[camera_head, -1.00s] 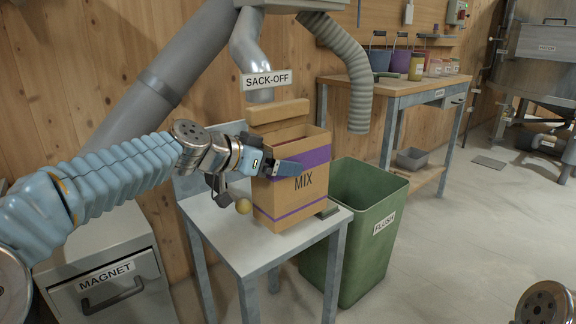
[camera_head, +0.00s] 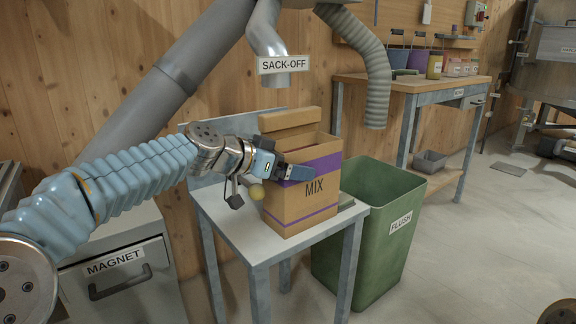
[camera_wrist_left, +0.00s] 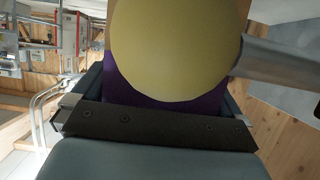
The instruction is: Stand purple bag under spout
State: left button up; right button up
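The purple bag (camera_head: 316,187) is a brown, box-shaped sack with purple bands and the word MIX. It stands upright at the small table (camera_head: 235,235), its bottom near the front edge. I cannot tell whether it rests fully there. My left gripper (camera_head: 293,171) is shut on its upper part, one dark finger across the front; the other is hidden. In the left wrist view the purple band (camera_wrist_left: 125,90) lies between the fingers. The spout (camera_head: 268,42), signed SACK-OFF, hangs above and slightly left of the bag's raised back flap. My right gripper is out of view.
A green FLUSH bin (camera_head: 370,235) stands right of the table. A MAGNET drawer cabinet (camera_head: 120,280) is at left.

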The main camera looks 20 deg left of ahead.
pick_arm(q)
jog(key=v, duration=1.4)
